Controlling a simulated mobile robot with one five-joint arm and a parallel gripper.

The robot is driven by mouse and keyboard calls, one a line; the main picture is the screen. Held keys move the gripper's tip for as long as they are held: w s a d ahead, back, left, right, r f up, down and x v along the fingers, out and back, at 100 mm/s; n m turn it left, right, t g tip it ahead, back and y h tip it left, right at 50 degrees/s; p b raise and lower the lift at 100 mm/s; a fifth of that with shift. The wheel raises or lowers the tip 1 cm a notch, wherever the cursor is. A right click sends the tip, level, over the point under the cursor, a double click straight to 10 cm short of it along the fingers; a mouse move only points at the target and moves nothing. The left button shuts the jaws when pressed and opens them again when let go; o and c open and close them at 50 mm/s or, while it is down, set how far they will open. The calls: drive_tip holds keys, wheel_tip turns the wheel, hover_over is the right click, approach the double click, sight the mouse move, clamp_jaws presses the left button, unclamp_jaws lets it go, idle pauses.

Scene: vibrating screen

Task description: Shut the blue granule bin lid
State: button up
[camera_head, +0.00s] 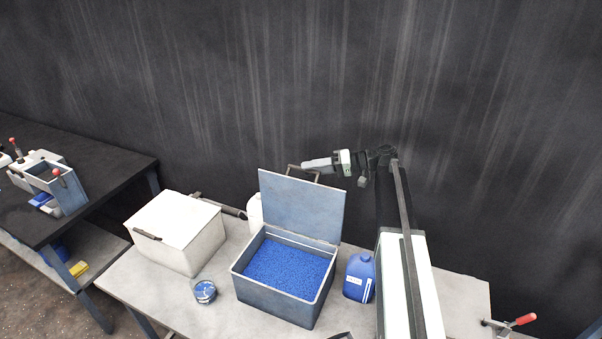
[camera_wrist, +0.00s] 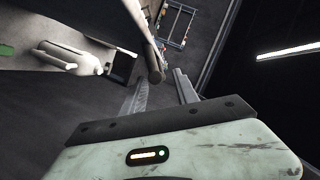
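The blue granule bin (camera_head: 272,303) stands open on the light table, filled with blue granules. Its grey-blue lid (camera_head: 300,208) stands up at the back, leaning slightly backward, with a dark handle (camera_head: 317,174) along its top edge. My gripper (camera_head: 304,165) is behind the lid's top edge, at the handle, reaching in from the right. In the wrist view my gripper (camera_wrist: 160,74) has its two fingers apart, with the end of a brown bar, likely the handle (camera_wrist: 153,62), between or just past the fingertips. I cannot tell whether they touch.
A white closed box (camera_head: 178,232) stands left of the bin, with a small jar of blue granules (camera_head: 204,291) in front. A blue jug (camera_head: 359,278) stands close to the bin's right. A white bottle (camera_head: 255,212) is behind. A red-handled clamp (camera_head: 512,323) sits at the right.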

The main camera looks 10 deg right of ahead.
drive_tip(key=x, duration=0.3)
drive_tip(key=shift+a, duration=0.15)
clamp_jaws()
idle(1.3)
